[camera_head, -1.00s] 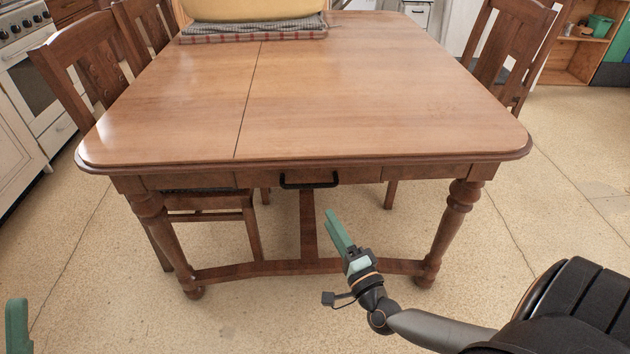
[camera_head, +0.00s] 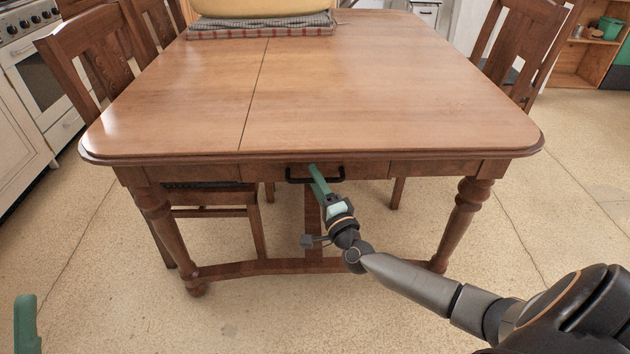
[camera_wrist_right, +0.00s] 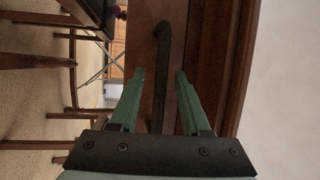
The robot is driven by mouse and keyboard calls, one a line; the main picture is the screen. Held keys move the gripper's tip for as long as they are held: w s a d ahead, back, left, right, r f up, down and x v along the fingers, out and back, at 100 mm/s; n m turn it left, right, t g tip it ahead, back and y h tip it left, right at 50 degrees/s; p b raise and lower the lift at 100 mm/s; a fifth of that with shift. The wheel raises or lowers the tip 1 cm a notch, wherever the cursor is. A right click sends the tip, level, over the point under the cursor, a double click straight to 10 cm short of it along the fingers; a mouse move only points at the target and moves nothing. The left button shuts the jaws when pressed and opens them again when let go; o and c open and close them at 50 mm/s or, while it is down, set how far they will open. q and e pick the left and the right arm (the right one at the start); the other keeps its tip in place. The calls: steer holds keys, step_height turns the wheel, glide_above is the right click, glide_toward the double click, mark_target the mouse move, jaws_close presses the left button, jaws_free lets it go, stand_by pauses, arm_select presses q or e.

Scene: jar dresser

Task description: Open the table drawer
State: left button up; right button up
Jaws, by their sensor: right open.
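The wooden table (camera_head: 370,90) has a drawer (camera_head: 363,171) in its front apron, and the drawer is shut. A black bar handle (camera_head: 300,180) is fixed to the drawer front. My right gripper (camera_head: 316,176) is at the handle, with its green fingers pointing up to it. In the right wrist view, the handle (camera_wrist_right: 162,65) runs lengthwise between the two open fingers (camera_wrist_right: 157,95) of this gripper. I cannot tell whether either finger touches it. A green part of my left gripper (camera_head: 25,322) shows at the lower left edge; its jaws cannot be made out.
Wooden chairs stand at the left (camera_head: 85,60) and right (camera_head: 520,45) of the table. A folded checked cloth (camera_head: 260,27) lies at the table's far end. The turned front legs (camera_head: 465,215) flank the drawer. The floor in front is clear.

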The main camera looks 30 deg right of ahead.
jaws_close()
stand_by(0.3)
stand_by(1.1)
